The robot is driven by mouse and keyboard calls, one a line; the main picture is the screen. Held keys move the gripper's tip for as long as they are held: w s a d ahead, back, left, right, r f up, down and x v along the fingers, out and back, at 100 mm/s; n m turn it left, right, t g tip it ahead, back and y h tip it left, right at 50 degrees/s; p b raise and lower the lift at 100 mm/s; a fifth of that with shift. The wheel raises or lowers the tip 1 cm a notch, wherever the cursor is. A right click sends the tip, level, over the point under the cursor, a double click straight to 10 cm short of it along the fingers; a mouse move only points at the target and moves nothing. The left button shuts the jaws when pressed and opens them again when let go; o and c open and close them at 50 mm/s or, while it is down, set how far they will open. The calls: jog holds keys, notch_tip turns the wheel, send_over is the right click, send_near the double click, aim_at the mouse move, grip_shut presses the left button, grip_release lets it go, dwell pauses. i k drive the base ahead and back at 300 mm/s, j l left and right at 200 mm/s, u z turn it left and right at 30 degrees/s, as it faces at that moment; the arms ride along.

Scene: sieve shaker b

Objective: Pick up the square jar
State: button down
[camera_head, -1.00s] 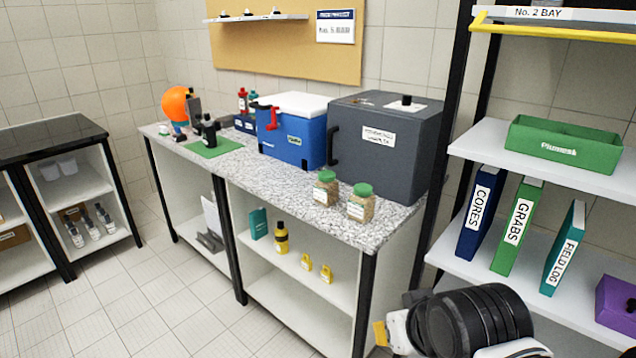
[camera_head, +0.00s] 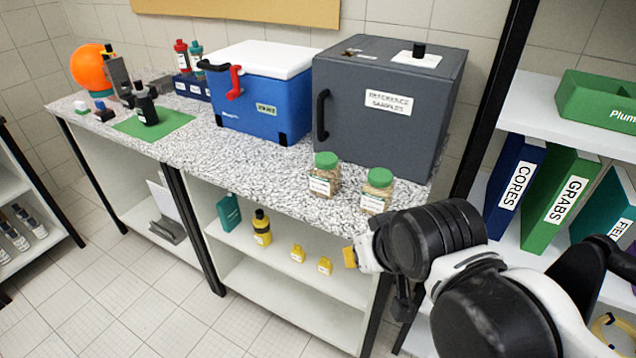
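Two clear jars with green lids and brown contents stand upright near the front right edge of the speckled counter. One is the left jar (camera_head: 325,177), and the other is the right jar (camera_head: 377,192), a little nearer the edge. Both bear white labels. I cannot tell for sure which one is square. My gripper (camera_head: 402,302) is a dark shape below my wrist, in front of the counter's right end and below the jars, touching neither. My own arm hides much of it, and its fingers cannot be made out.
Behind the jars stand a grey reference-samples case (camera_head: 385,120) and a blue cooler (camera_head: 262,100). The speckled counter (camera_head: 240,165) is clear left of the jars. Yellow items (camera_head: 298,254) sit on the shelf below. A rack with binders (camera_head: 515,185) and a black post stands close on the right.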

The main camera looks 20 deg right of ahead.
aim_at(325, 174)
jog(key=i+j+z, duration=0.15)
jog(key=j, duration=0.6)
jog(key=i+j+z, duration=0.15)
jog(key=j, duration=0.6)
jog(key=j+z, duration=0.15)
jog(key=j, duration=0.65)
jog(key=i, duration=0.05)
